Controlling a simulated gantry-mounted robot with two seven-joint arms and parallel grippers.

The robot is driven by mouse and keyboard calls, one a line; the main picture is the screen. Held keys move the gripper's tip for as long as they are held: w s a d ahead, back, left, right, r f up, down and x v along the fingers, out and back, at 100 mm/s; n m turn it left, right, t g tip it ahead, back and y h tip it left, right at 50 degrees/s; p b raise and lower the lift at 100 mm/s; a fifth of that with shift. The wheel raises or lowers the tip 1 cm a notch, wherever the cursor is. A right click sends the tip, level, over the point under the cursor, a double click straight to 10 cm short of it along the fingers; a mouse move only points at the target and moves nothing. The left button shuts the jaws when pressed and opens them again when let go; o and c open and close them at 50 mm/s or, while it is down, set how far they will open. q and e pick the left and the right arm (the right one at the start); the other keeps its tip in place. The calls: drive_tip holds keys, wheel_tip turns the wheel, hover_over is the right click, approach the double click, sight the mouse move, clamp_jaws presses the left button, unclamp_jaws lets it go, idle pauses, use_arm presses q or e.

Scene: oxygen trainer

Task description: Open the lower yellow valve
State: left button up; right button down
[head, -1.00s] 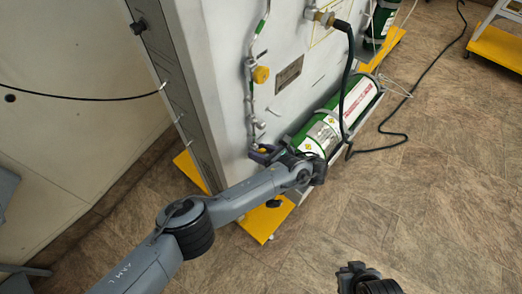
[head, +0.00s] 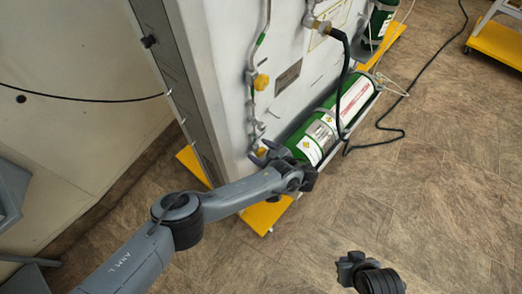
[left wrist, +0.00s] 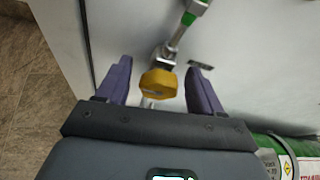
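The lower yellow valve (head: 262,151) sits low on the white panel, partly hidden by my left gripper in the head view. My left gripper (head: 266,153) is at this valve. In the left wrist view a yellow valve knob (left wrist: 158,83) on a metal pipe shows between the two purple fingers of my left gripper (left wrist: 160,82). The fingers are open, with gaps on both sides of the knob. An upper yellow valve (head: 261,82) is higher on the same pipe. My right gripper (head: 349,267) is over the floor, away from the panel; its fingers are not clear.
A green gas cylinder (head: 330,122) lies along the panel's base, just right of my left gripper. A black hose (head: 346,70) hangs from a brass fitting. A yellow base plate (head: 262,214) juts out below. The tiled floor (head: 440,200) at right is mostly clear.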

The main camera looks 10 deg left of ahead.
use_arm(q)
drive_tip(key=shift+s+d+r, duration=0.2)
drive_tip(key=p+v, duration=0.2)
drive_tip(key=v, duration=0.8)
drive_tip(key=shift+p, duration=0.35)
